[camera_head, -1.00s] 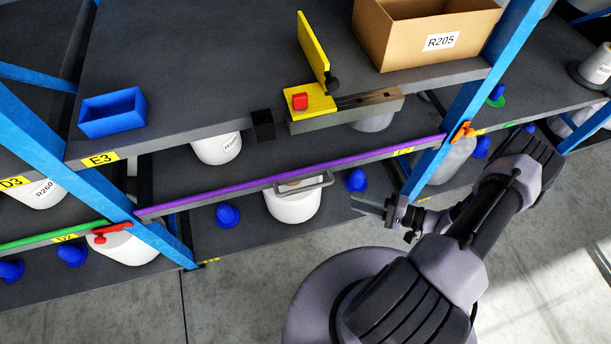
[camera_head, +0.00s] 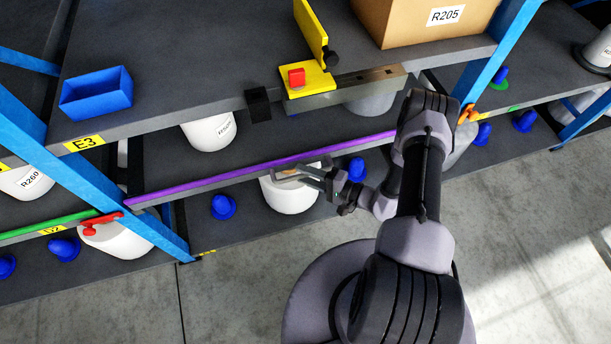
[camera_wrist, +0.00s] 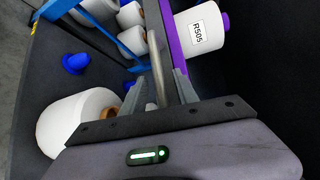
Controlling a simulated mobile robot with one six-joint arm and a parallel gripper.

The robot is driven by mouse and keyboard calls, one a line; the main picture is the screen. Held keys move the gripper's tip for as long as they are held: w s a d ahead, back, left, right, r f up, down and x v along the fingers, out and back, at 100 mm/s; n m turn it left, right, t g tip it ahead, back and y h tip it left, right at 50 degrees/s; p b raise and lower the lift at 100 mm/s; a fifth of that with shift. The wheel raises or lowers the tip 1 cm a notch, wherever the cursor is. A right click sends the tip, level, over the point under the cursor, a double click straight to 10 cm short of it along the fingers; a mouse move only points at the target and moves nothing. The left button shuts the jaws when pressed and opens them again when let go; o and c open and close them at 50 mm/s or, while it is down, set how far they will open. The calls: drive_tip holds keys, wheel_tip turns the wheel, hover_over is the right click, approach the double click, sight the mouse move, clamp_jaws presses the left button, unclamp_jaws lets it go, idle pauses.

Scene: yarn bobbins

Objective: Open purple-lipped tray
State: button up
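The purple-lipped tray (camera_head: 230,178) spans the bay between two blue posts, below the grey shelf. Its grey bar handle (camera_head: 290,166) sticks out from the lip near the middle. In the wrist view the handle bar (camera_wrist: 155,50) runs up between my two fingers, and the purple lip (camera_wrist: 172,38) lies just right of it. My gripper (camera_head: 312,173) is at the handle; it also shows in the wrist view (camera_wrist: 158,90). Its fingers are apart on either side of the bar, with visible gaps.
A white bobbin (camera_head: 290,195) and blue cones (camera_head: 222,206) stand below the tray. A bobbin labelled R505 (camera_wrist: 200,33) is beside the lip. An orange latch (camera_head: 467,113) is at the right post. A yellow bracket (camera_head: 306,80) sits on the shelf above.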

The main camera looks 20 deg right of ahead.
drive_tip(key=shift+c, duration=0.5)
clamp_jaws()
idle(1.0)
